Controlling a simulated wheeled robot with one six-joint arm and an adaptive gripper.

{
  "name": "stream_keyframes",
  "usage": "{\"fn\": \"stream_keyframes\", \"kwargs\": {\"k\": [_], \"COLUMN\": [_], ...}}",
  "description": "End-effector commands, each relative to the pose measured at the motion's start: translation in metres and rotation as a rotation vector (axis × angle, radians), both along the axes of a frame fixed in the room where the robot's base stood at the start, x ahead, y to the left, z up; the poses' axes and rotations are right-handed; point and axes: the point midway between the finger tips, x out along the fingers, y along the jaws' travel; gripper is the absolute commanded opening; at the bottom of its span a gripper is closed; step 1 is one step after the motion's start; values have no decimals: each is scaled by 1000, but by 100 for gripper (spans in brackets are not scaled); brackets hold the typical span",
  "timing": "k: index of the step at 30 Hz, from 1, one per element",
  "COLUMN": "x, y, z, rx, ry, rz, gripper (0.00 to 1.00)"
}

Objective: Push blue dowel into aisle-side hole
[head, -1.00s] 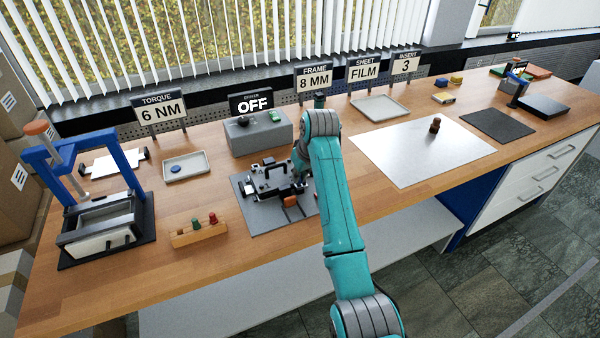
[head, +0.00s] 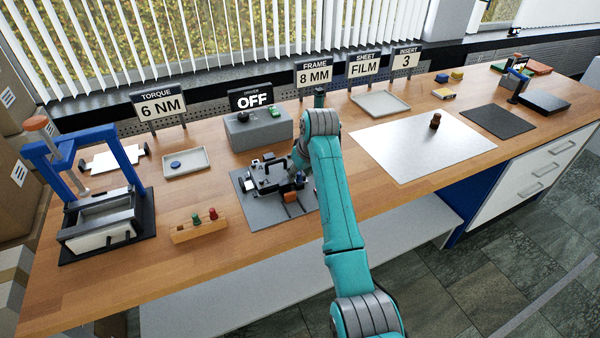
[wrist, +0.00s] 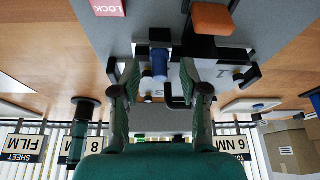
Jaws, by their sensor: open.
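The blue dowel (wrist: 159,64) stands in the wrist view at the fixture, between the two fingers of my gripper (wrist: 160,78). The fingers are spread to either side of it, with gaps visible; I cannot tell how deep the dowel sits. The fixture (wrist: 208,72) is pale with black parts and marked with numbers. In the head view the black and white fixture (head: 268,178) is on a grey plate (head: 262,208), partly hidden by my arm. The dowel and the aisle-side hole cannot be made out there.
An orange block (wrist: 211,18) and a red LOCK label (wrist: 107,8) are near the fixture. A grey box with an OFF sign (head: 257,130) stands behind it. A wooden peg holder (head: 199,232) and a blue press (head: 55,170) are to the left. A white sheet (head: 400,155) lies right.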

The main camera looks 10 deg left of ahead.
Motion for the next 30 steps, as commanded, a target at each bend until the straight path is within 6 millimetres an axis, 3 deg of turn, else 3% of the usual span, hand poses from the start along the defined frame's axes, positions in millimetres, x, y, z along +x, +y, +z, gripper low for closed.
{"fn": "stream_keyframes", "kwargs": {"k": [5, 18, 24, 30], "x": [-5, -28, -34, -35], "y": [-5, -24, -28, -29], "z": [18, 93, 107, 110], "rx": [1, 1, 1, 1], "ry": [-3, -3, -1, -1], "rz": [0, 1, 0, 0], "gripper": [44, 44, 44, 44]}}
